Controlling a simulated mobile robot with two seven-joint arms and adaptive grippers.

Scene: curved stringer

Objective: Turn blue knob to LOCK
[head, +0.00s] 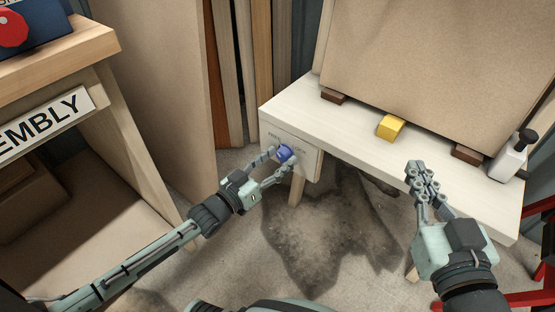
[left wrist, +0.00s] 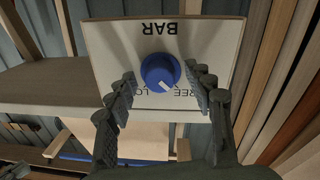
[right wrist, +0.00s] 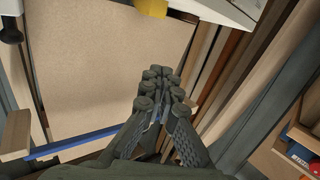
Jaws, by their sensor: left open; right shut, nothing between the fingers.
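The blue knob (head: 284,153) sits on a pale panel (head: 308,163) at the left end of the white table, with FREE and LOCK lettering above it. In the left wrist view the knob (left wrist: 160,73) shows a white pointer mark toward its lower right, and the panel reads BAR upside down. My left gripper (head: 272,161) is open, its fingers on either side of the knob; in the left wrist view they appear apart from it. The fingers partly cover the FREE and LOCK lettering there. My right gripper (head: 420,170) is shut and empty in front of the table.
The white table (head: 300,110) carries a large tan board (head: 440,60), a yellow block (head: 391,127), brown blocks (head: 333,96) and a white bottle (head: 509,158) with a black top. A wooden bench (head: 75,45) with an ASSEMBLY sign stands left. Red framing is at the right edge.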

